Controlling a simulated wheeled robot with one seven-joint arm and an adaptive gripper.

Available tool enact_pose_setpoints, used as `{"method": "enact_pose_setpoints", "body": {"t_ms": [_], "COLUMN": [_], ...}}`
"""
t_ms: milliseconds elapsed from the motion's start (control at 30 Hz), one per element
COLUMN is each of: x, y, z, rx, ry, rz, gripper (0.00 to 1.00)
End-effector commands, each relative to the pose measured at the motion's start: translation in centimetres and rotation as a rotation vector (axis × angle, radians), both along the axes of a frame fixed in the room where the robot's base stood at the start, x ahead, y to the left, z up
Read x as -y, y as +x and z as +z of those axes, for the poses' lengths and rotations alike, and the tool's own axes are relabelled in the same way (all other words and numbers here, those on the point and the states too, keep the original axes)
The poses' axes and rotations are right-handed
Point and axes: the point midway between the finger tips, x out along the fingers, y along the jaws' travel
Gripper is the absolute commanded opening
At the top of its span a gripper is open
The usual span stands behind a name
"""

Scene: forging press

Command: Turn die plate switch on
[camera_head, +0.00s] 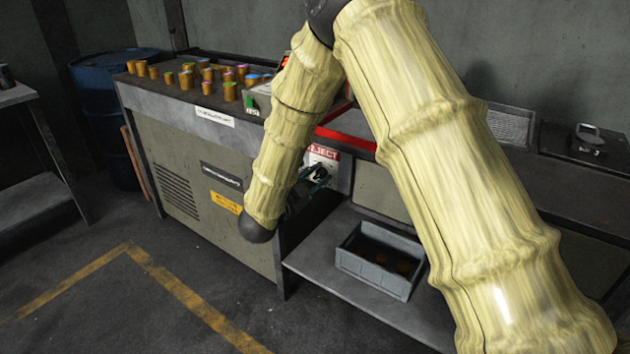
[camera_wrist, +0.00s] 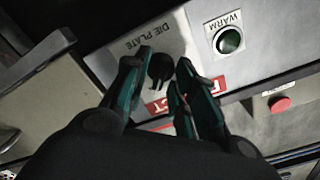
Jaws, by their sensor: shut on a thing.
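The die plate switch (camera_wrist: 160,67) is a black knob on a grey panel, below the printed label DIE PLATE, which appears upside down in the wrist view. My gripper (camera_wrist: 165,62) has its two dark teal fingers on either side of the knob and is shut on it. The fingers partly hide the knob, so its exact turn position is hard to read. In the head view my gripper (camera_head: 318,176) is at the panel by the red REJECT sign (camera_head: 323,152), and the switch is hidden there.
A green WARM button (camera_wrist: 229,41) and a red button (camera_wrist: 281,104) sit close beside my gripper. A grey bin (camera_head: 375,265) stands on the low shelf below. Several orange-brown cylinders (camera_head: 187,80) stand on the bench top. The floor at left is clear.

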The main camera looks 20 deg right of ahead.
Motion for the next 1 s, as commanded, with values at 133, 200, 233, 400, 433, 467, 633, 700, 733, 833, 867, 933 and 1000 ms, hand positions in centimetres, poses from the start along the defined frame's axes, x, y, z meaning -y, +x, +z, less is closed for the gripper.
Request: {"method": "enact_pose_setpoints", "body": {"t_ms": [133,200,233,400,433,467,633,700,733,833,867,933,1000], "x": [0.09,0.09,0.10,0.11,0.11,0.11,0.13,0.13,0.13,0.09,0.08,0.03,-0.02], "y": [-0.10,-0.10,-0.11,-0.12,-0.12,-0.12,-0.13,-0.13,-0.13,-0.10,-0.10,-0.07,-0.06], "z": [-0.16,-0.15,-0.14,-0.12,-0.12,-0.12,-0.12,-0.12,-0.12,-0.11,-0.10,-0.08,-0.07], "rx": [0.031,0.041,0.044,0.052,0.052,0.052,0.052,0.053,0.052,0.052,0.053,0.053,0.053], "ry": [0.027,0.035,0.037,0.043,0.043,0.043,0.043,0.043,0.042,0.043,0.043,0.043,0.043], "rz": [-0.002,-0.002,-0.002,-0.002,-0.002,-0.002,-0.002,-0.003,-0.003,-0.002,-0.001,-0.001,0.000], "gripper": [0.03,0.03,0.03,0.03,0.03,0.03,0.02,0.02,0.31,0.31,0.31,0.31,0.31]}}
